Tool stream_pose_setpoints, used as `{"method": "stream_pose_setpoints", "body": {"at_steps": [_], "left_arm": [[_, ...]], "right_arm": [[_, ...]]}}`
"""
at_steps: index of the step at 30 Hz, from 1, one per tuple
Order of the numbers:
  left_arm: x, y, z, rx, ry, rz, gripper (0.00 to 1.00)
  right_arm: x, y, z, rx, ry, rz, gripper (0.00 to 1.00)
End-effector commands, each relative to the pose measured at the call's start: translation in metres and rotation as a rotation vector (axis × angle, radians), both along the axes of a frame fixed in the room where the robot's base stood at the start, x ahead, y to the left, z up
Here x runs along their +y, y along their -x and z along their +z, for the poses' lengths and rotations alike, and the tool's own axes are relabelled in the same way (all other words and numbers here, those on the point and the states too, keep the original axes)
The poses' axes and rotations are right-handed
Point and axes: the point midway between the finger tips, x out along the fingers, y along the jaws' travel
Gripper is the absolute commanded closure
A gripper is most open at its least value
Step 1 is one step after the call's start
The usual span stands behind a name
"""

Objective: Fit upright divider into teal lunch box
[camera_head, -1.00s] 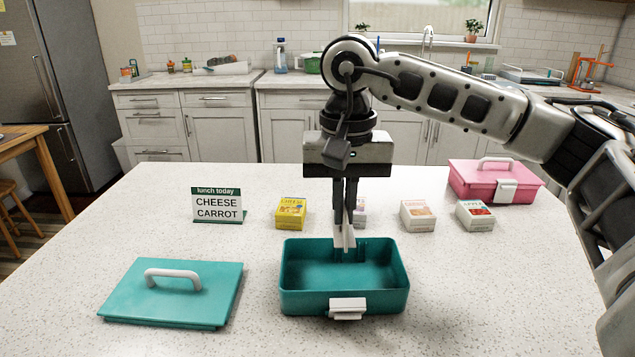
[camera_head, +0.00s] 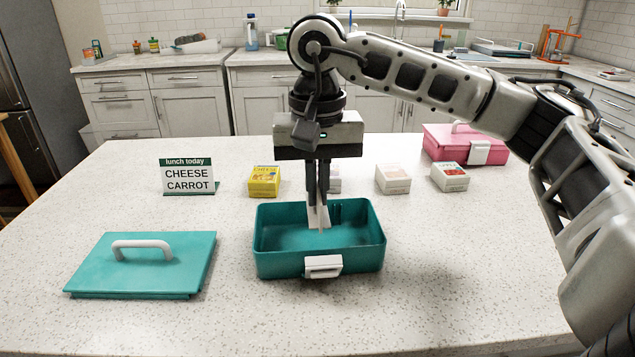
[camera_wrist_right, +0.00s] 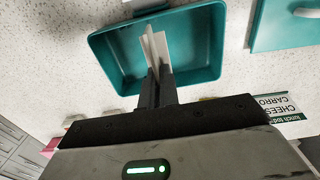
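The open teal lunch box (camera_head: 283,262) stands at the middle front of the counter, its white latch toward me. My right gripper (camera_head: 318,203) points down over its rear half, shut on the white upright divider (camera_head: 319,220). The divider's lower end overlaps the box opening; I cannot tell whether it touches the floor. In the right wrist view, the divider (camera_wrist_right: 150,45) stands out from the fingertips (camera_wrist_right: 157,75) across the box (camera_wrist_right: 205,65). My left gripper is not in view.
The teal lid (camera_head: 140,265) with a white handle lies left of the box. Behind are a sign (camera_head: 188,176) reading cheese and carrot, a yellow cheese pack (camera_head: 264,181), several pale packs (camera_head: 393,178), and a pink box (camera_head: 465,144). The counter front is clear.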

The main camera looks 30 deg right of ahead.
Motion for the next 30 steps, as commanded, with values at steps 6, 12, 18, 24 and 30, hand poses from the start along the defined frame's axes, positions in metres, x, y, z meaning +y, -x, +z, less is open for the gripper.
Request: {"method": "stream_pose_setpoints", "body": {"at_steps": [6, 12, 18, 24, 30], "left_arm": [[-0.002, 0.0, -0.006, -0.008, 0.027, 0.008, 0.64], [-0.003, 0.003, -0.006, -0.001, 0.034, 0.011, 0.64], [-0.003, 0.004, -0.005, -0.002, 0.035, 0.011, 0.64], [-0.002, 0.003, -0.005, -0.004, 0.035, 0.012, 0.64], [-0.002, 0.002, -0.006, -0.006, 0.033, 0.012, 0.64]], "right_arm": [[0.0, 0.0, -0.019, 0.0, 0.0, 0.0, 1.0], [0.0, 0.0, -0.02, -0.001, 0.0, -0.001, 1.0], [0.0, 0.0, -0.02, 0.0, 0.0, 0.0, 1.0], [0.0, 0.0, -0.02, 0.0, 0.0, 0.0, 1.0], [0.0, 0.0, -0.02, 0.0, 0.001, -0.001, 1.0]]}}
